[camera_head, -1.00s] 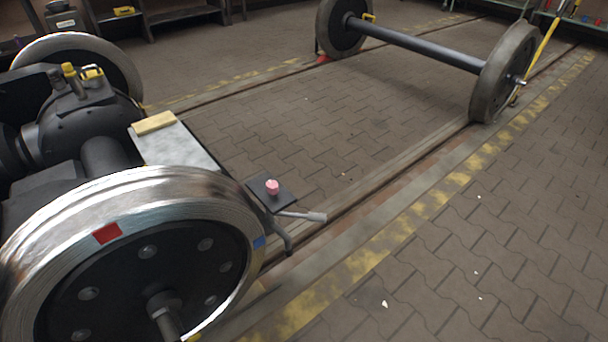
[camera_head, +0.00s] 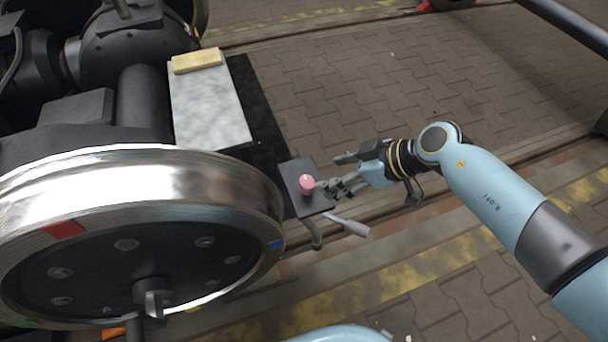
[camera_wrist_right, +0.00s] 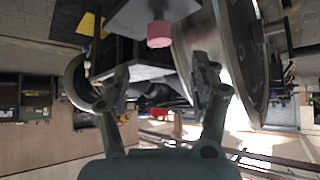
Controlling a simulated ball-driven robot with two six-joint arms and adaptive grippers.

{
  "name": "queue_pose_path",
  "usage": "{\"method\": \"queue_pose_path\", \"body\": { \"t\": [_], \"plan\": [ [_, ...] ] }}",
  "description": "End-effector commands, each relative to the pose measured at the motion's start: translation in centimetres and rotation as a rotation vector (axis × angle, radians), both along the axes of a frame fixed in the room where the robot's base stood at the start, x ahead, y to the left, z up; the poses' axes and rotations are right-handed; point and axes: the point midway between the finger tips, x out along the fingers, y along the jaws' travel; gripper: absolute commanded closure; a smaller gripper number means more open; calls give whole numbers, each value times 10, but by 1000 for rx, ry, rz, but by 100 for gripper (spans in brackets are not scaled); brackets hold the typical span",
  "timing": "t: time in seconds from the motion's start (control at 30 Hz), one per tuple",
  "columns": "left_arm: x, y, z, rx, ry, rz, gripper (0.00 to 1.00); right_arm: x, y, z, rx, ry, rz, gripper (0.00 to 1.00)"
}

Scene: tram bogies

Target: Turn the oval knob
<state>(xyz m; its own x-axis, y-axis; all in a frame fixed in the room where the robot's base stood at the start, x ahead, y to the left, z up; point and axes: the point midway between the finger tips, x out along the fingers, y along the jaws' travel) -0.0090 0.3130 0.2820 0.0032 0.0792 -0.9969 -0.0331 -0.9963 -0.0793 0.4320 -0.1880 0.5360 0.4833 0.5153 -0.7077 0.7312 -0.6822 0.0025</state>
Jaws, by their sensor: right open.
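The knob (camera_head: 306,185) is a small pink-red piece standing on a dark square plate (camera_head: 290,176) beside the big shiny wheel. In the right wrist view the knob (camera_wrist_right: 159,34) shows at the top, beyond the fingertips. My right gripper (camera_head: 328,186) has come in from the right, its tips close to the knob's right side in the head view. In the wrist view the right gripper (camera_wrist_right: 160,82) is open with nothing between its fingers, and the knob is not between them. My left gripper is not in view.
A pale lever handle (camera_head: 348,226) sticks out just below the plate. The steel wheel (camera_head: 150,185) stands close on the left. A grey slab (camera_head: 208,112) with a yellowish block (camera_head: 197,61) lies behind. Paved floor (camera_head: 370,80) between the rails is clear.

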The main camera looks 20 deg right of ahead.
Motion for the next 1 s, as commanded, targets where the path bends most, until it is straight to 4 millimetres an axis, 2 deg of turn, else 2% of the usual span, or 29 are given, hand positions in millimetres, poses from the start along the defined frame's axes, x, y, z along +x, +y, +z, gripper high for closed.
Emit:
{"method": "queue_pose_path", "body": {
  "t": [0.07, 0.17, 0.4, 0.57, 0.87, 1.0],
  "plan": [
    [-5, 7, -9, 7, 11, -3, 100, 7, 8, -14, 1, 2, -1, 38],
    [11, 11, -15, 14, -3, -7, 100, 16, 18, -31, 1, 2, -1, 38],
    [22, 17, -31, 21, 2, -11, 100, 37, 41, -61, 2, 3, -1, 38],
    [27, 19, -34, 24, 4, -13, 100, 44, 48, -68, 1, 1, -1, 38],
    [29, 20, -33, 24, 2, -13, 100, 46, 49, -68, 0, -1, -1, 38],
    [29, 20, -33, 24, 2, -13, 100, 46, 49, -68, 0, -1, -1, 54]
  ]
}}
